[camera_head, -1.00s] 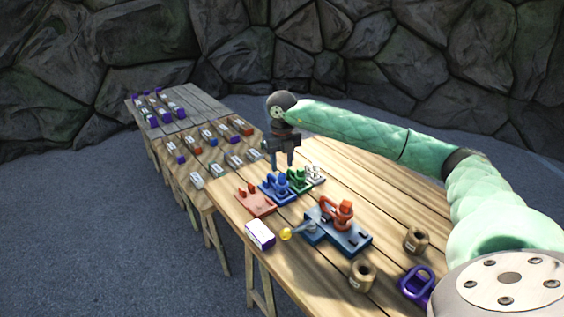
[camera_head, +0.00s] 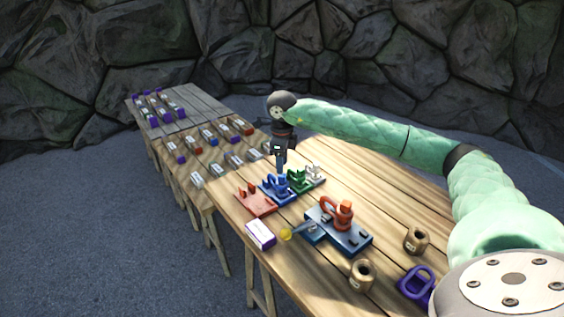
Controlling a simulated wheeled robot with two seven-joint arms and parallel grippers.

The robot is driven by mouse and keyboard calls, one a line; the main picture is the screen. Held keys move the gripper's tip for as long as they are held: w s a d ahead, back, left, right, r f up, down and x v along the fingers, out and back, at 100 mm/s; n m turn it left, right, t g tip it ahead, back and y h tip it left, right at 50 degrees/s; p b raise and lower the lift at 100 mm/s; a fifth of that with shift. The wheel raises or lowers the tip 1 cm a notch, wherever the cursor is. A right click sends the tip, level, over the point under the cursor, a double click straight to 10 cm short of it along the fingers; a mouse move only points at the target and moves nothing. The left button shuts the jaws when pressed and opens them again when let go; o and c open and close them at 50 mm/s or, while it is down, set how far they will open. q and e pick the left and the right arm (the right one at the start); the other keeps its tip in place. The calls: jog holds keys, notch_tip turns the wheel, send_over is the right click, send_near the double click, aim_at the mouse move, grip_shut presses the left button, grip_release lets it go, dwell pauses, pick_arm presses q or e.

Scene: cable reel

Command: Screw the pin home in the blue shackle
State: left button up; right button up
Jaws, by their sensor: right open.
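The blue shackle (camera_head: 270,182) stands in a blue holder (camera_head: 277,195) on the wooden table, between a red-orange holder and a green one. My right gripper (camera_head: 281,168) points down just above and behind the blue shackle. It is open, and its fingers are seen nearly edge-on. A blue upright part shows at the fingertips; I cannot tell whether it is the pin or part of the gripper. The pin's thread and its depth in the shackle are too small to make out. My left gripper is not in view.
Close by are a red-orange holder (camera_head: 254,202), a green holder (camera_head: 299,181) and a white one (camera_head: 315,174). A blue fixture (camera_head: 346,240) with an orange shackle (camera_head: 339,214), a white-purple box (camera_head: 260,234), wooden cylinders (camera_head: 416,240) and a purple shackle (camera_head: 416,284) stand nearer.

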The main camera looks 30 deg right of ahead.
jog(key=shift+f, duration=0.15)
jog(key=shift+f+b, duration=1.75)
jog(key=shift+f, duration=0.5)
jog(key=shift+c, duration=0.2)
